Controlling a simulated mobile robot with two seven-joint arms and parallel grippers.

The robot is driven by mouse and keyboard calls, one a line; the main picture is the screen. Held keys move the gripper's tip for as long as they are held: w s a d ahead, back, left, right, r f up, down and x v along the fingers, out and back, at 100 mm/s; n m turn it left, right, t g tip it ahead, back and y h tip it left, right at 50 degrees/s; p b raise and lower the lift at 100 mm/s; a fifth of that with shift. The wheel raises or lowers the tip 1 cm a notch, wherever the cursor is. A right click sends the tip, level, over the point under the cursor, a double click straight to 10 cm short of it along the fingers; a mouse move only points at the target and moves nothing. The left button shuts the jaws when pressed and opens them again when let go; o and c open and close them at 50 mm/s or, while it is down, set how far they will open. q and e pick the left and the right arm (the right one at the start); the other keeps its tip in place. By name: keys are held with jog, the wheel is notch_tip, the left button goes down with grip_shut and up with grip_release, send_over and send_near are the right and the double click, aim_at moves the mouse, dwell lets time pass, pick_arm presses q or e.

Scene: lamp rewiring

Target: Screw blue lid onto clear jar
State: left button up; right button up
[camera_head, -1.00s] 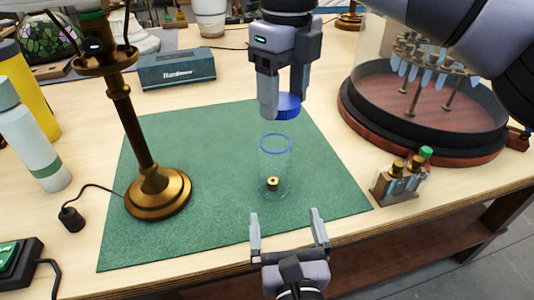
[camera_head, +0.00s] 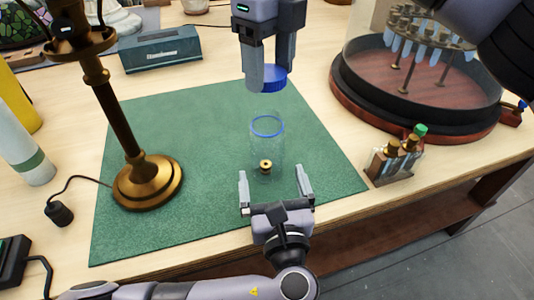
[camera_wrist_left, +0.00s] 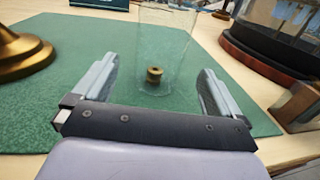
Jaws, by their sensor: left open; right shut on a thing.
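The clear jar (camera_head: 266,148) stands upright on the green mat (camera_head: 205,215), with a blue ring at its rim and a small brass piece (camera_head: 265,166) inside at the bottom. My right gripper (camera_head: 267,82) is shut on the blue lid (camera_head: 275,77) and holds it above the jar, apart from the rim. My left gripper (camera_head: 276,188) is open and empty at the near side of the jar. In the left wrist view the jar (camera_wrist_left: 163,50) stands just beyond and between the open fingers; its top is cut off.
A brass lamp stand (camera_head: 148,182) is on the mat's left. A small rack of vials (camera_head: 393,160) stands at the mat's right edge, before a glass-domed round wooden base (camera_head: 415,100). A teal box (camera_head: 160,50) lies behind. The table's front edge is close to my left gripper.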

aim_at(267, 148)
pick_arm(q)
jog(key=w, duration=0.2)
jog(key=w+a, duration=0.1)
jog(key=w, duration=0.5)
jog(key=shift+a, duration=0.15)
jog(key=c, duration=1.5)
pick_arm(e)
jog(key=shift+f, duration=2.5)
jog(key=shift+f, duration=0.9)
jog(key=shift+f, duration=0.55)
